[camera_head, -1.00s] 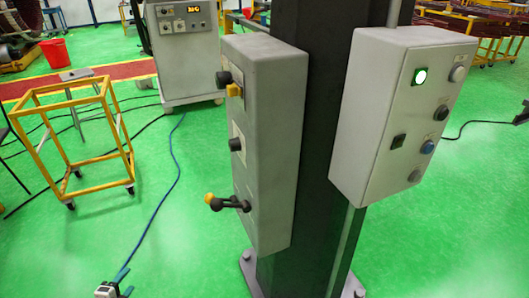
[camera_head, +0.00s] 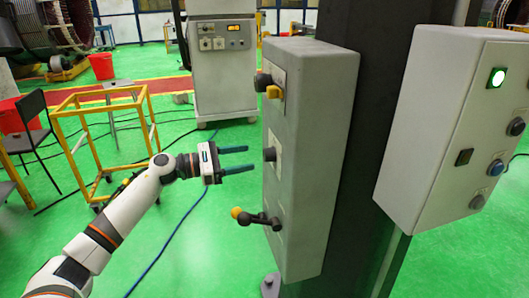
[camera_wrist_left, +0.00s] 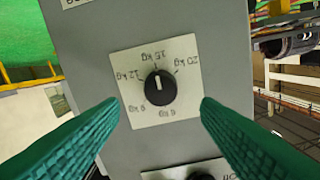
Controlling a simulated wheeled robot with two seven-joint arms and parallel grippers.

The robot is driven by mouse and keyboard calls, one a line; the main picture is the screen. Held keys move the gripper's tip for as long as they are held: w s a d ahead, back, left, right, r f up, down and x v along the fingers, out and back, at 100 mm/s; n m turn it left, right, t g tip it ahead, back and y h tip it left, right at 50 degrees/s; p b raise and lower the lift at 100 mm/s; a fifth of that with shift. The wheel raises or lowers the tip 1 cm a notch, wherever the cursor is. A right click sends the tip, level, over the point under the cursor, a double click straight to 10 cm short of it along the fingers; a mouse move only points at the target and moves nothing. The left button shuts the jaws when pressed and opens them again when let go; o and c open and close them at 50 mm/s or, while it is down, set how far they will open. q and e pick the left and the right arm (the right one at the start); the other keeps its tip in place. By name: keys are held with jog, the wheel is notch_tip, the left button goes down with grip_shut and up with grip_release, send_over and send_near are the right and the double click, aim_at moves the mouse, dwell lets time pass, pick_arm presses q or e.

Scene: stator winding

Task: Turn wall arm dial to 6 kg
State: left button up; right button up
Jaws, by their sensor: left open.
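The dial is a black round knob (camera_wrist_left: 160,87) on a pale square label plate (camera_wrist_left: 157,80) in the left wrist view. The label text appears upside down; the knob's white mark points up toward the 15 kg label. The 6 kg and 9 kg labels are at the lower side, hard to tell apart. In the head view the dial (camera_head: 269,154) is the middle control on the grey box (camera_head: 312,140). My left gripper (camera_head: 250,158) is open, its green fingers pointing at the dial from the left, just short of it. In the wrist view the fingers (camera_wrist_left: 160,101) flank the knob without touching.
Above the dial is a black and yellow knob (camera_head: 272,89); below it a lever with a yellow ball (camera_head: 258,218) sticks out. A second control box (camera_head: 440,130) with a lit green button stands right of the dark column (camera_head: 385,130). A yellow frame cart (camera_head: 90,150) stands left.

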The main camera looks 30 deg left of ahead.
aim_at(264, 154)
pick_arm(q)
jog(key=p+x, duration=0.1)
jog(key=x, duration=0.5)
jog(key=shift+a, duration=0.1)
jog(key=shift+c, duration=0.6)
jog(key=c, duration=0.9)
